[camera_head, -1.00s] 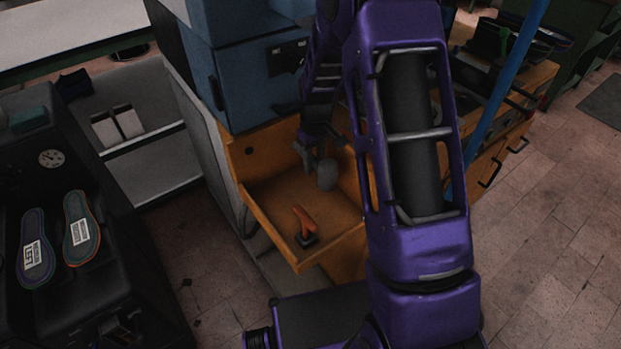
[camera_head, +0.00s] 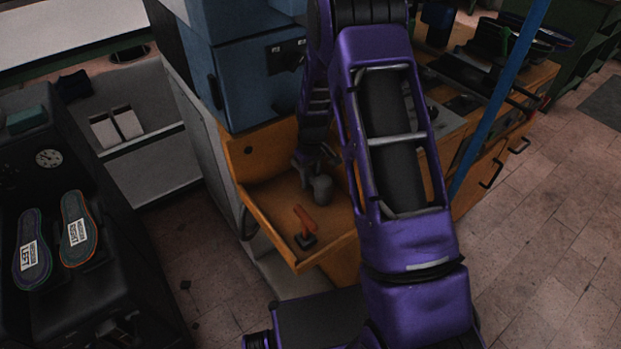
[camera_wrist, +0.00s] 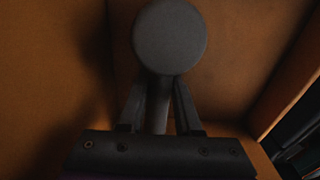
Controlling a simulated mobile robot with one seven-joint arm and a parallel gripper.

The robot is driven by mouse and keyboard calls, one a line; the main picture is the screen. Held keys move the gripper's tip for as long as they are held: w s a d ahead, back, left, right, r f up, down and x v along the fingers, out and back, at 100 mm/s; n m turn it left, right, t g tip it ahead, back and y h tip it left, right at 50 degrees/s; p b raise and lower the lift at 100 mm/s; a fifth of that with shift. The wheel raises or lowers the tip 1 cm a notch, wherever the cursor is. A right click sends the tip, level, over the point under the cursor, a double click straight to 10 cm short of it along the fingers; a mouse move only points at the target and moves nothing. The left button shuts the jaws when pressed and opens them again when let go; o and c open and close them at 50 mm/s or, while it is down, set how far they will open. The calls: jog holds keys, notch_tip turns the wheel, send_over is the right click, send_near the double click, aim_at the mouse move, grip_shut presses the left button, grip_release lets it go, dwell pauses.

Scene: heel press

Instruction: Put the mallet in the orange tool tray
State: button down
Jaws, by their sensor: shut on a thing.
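The mallet has a rounded dark grey head (camera_wrist: 171,38) and a handle (camera_wrist: 159,105) that runs down between my fingers in the wrist view. My gripper (camera_wrist: 158,112) is shut on the mallet handle. In the head view my gripper (camera_head: 309,172) and the mallet head (camera_head: 322,188) are over the orange tool tray (camera_head: 262,206), toward its back right. Whether the mallet touches the tray floor cannot be told. Part of the tray's right side is hidden behind my arm.
A tool with an orange handle and dark base (camera_head: 305,226) lies in the tray's front part. A blue cabinet (camera_head: 262,85) stands just behind the tray. A black machine with two insoles (camera_head: 77,228) is at the left. A blue post (camera_head: 495,100) rises at the right.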

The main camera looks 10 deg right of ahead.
aim_at(312, 175)
jog(key=c, duration=0.6)
grip_release()
jog(key=shift+f, duration=0.1)
notch_tip(312, 175, up, 12)
jog(key=p, duration=0.1)
jog(key=shift+s+p, duration=0.3)
jog(key=shift+p, duration=0.1)
jog(key=shift+d+r, duration=0.1)
jog(key=shift+r, duration=0.1)
